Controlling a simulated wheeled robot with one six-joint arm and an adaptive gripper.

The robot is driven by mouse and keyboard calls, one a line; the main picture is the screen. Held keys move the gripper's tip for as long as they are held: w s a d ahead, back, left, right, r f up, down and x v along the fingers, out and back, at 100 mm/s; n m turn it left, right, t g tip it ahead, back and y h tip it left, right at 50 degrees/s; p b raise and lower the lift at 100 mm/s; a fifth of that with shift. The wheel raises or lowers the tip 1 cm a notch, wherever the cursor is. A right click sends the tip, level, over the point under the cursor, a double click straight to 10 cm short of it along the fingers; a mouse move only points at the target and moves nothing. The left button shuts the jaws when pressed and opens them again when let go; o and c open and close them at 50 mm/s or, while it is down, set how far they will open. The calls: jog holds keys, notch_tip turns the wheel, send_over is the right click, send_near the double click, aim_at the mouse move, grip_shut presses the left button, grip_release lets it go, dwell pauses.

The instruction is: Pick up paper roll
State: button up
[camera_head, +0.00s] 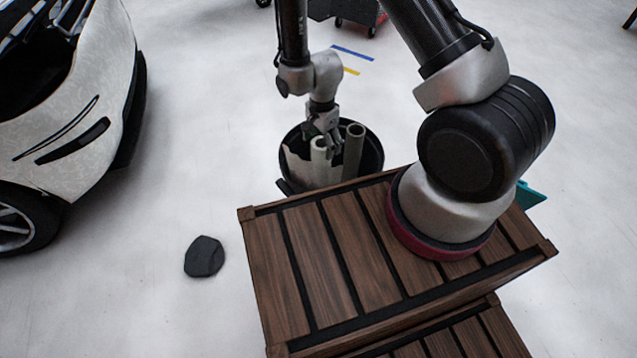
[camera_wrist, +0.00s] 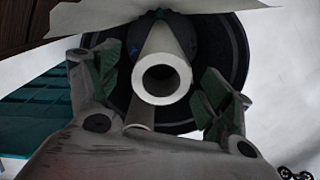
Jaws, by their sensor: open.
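A pale paper roll (camera_head: 320,152) stands upright in a round black bin (camera_head: 373,158) behind the wooden platform. A second, greyer roll (camera_head: 353,150) leans beside it on the right. My gripper (camera_head: 323,132) points down just above the bin, at the top of the pale roll. In the wrist view, my open gripper (camera_wrist: 162,88) has one finger on each side of a roll's round hollow end (camera_wrist: 139,84), with visible gaps. Part of another roll (camera_wrist: 139,129) shows below it.
A slatted wooden platform (camera_head: 285,265) carries my arm's base and stands close to the bin. A white sheet (camera_head: 300,168) sticks up in the bin. A white car (camera_head: 75,110) stands at left, a dark lump (camera_head: 204,257) on the floor.

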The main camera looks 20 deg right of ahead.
jog(key=shift+w+f, duration=0.15)
jog(key=shift+f, duration=2.85)
jog(key=c, duration=1.6)
jog(key=shift+r, duration=0.1)
